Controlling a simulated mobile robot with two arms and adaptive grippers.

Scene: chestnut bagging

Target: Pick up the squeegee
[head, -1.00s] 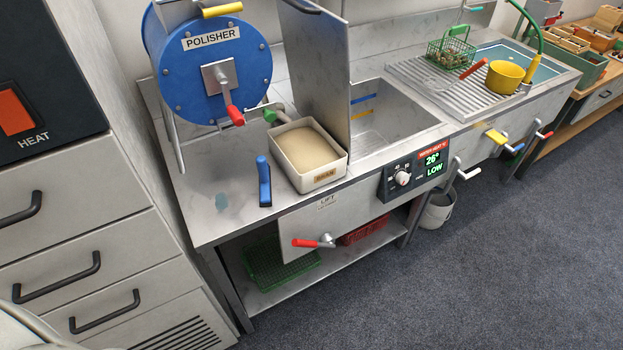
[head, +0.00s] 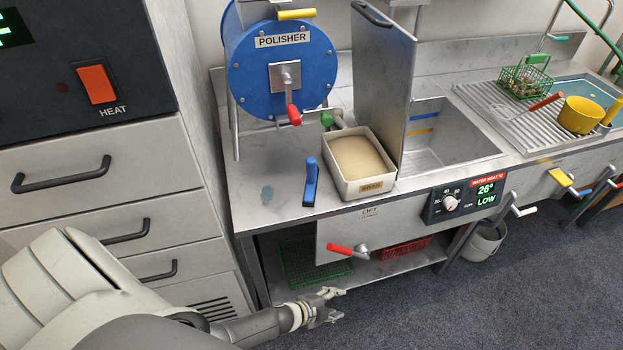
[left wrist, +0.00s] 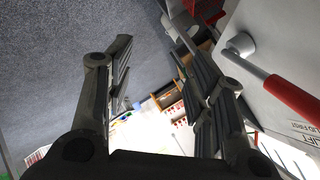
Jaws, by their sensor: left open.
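The squeegee (head: 311,180), with a blue handle, lies on the steel counter (head: 260,213) in the head view, left of the bran tray and in front of the polisher. My left gripper (head: 336,304) is open and empty, low in front of the counter, below the red lift lever and well away from the squeegee. Its two spread fingers also show in the left wrist view (left wrist: 155,60), with nothing between them. The squeegee does not show in the left wrist view. My right gripper is not in view.
The bran tray (head: 347,187) stands beside the squeegee. The blue polisher (head: 262,80) with a red crank is behind. The red lift lever (head: 341,249) sticks out from the counter front; it is close in the left wrist view (left wrist: 292,97). Drawers (head: 80,235) stand left.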

